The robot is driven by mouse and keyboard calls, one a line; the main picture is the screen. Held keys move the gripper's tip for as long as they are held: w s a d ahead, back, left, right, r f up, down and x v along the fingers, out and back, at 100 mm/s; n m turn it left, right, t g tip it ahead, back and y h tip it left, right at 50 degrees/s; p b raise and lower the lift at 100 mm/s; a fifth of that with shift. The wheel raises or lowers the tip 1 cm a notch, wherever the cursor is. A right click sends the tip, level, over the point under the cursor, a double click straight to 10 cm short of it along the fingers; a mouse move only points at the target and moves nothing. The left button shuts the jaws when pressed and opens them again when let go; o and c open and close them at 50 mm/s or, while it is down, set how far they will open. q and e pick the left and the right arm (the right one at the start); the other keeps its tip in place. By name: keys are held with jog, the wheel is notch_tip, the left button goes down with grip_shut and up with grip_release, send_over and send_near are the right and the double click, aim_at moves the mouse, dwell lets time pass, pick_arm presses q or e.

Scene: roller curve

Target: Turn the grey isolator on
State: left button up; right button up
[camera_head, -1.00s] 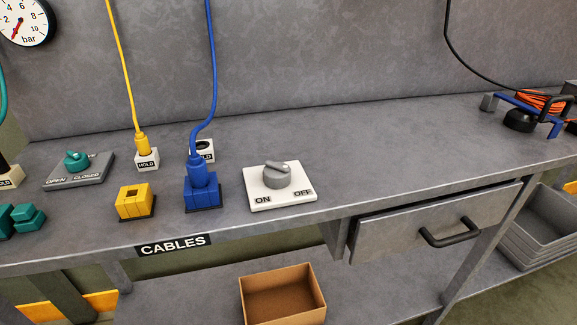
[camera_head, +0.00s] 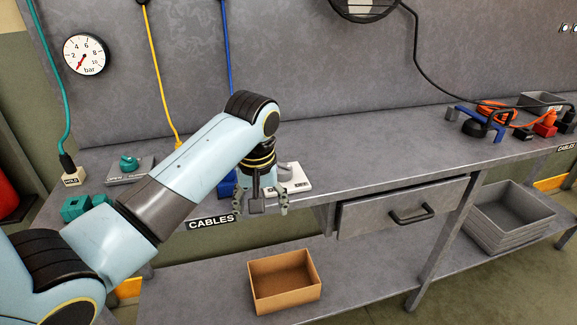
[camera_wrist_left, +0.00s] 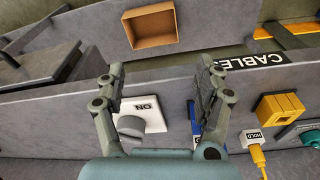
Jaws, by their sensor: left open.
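The isolator is a white plate (camera_head: 300,184) with a round grey knob (camera_head: 283,171) on the bench top, partly hidden behind my left gripper (camera_head: 261,208) in the head view. The label at the plate's right end shows small there. In the left wrist view the plate (camera_wrist_left: 153,116) with its ON label and the grey knob (camera_wrist_left: 131,125) lie beyond my left gripper (camera_wrist_left: 158,78), nearer its left finger. The gripper is open and empty, with its fingers apart. It appears in front of the isolator, apart from the knob. The knob's pointing direction is not clear now. My right gripper is not in view.
A blue connector block (camera_head: 228,185) stands left of the isolator, partly hidden by my arm. A yellow block (camera_wrist_left: 278,106) and its cable show in the wrist view. A drawer (camera_head: 400,207) is below right. A cardboard box (camera_head: 285,282) sits on the lower shelf.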

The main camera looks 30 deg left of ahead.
aim_at(283, 164)
pick_arm(q)
jog(key=w+a+r+n, duration=0.1)
jog(key=w+r+n, duration=0.1)
jog(key=w+r, duration=0.1)
jog(key=w+a+r+n+g, duration=0.1)
jog(key=w+r+n, duration=0.1)
jog(key=w+r, duration=0.2)
jog(key=w+a+r+n+h, duration=0.1)
jog(key=w+r+n, duration=0.1)
jog(key=w+r, duration=0.2)
jog(key=shift+w+a+n, duration=0.15)
jog(key=shift+w+a, duration=0.05)
jog(key=shift+w, duration=0.3)
jog(key=shift+w+a+n, duration=0.15)
jog(key=shift+w+a, duration=0.05)
jog(key=shift+w, duration=0.3)
notch_tip(283, 164, down, 10)
jog(key=shift+f, duration=0.2)
jog(key=c, duration=1.2)
